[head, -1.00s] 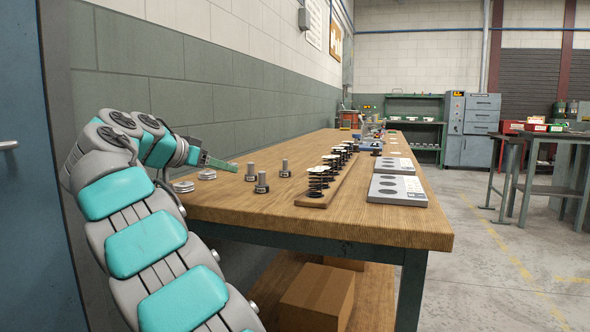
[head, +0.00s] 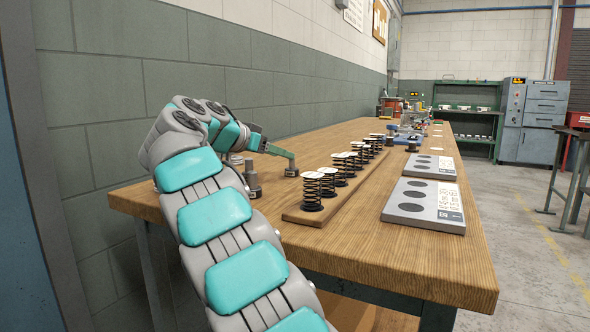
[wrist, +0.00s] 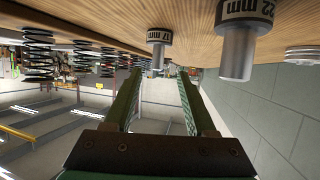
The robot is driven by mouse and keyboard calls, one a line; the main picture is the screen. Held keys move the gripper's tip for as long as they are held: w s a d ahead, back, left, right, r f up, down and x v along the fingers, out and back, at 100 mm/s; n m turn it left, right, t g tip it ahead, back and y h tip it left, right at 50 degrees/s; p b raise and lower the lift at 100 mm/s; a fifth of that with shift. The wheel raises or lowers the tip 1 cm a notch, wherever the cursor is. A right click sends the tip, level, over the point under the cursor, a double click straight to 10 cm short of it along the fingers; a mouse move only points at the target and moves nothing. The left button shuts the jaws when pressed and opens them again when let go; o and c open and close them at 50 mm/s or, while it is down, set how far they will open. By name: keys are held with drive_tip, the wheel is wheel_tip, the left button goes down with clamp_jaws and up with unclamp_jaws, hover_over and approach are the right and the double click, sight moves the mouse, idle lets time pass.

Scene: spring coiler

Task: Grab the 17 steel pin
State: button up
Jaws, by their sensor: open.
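The 17 mm steel pin (wrist: 157,50) has a dark labelled collar and a thin bright shaft. In the wrist view, where the table is at the top, it shows beyond and between the finger tips. In the head view it appears to be the pin (head: 291,170) by my finger tips; its label is unreadable there. My gripper (head: 289,154) is open and empty, and both its fingers (wrist: 158,78) show in the wrist view. A thicker 22 mm pin (wrist: 238,48) stands nearer the camera to the right.
Several black springs with pale tops (head: 328,180) stand on a wooden strip right of the pins. Grey plates with dark round holes (head: 424,206) lie along the table's right side. A grey-green wall (head: 110,120) borders the left. Another pin (head: 252,183) stands close to my arm.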

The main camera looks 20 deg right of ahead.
sight(292, 168)
drive_tip(key=x, duration=0.5)
drive_tip(key=shift+s+d+f, duration=0.1)
drive_tip(key=shift+d+f, duration=0.15)
drive_tip(key=shift+f, duration=0.1)
clamp_jaws()
idle(0.4)
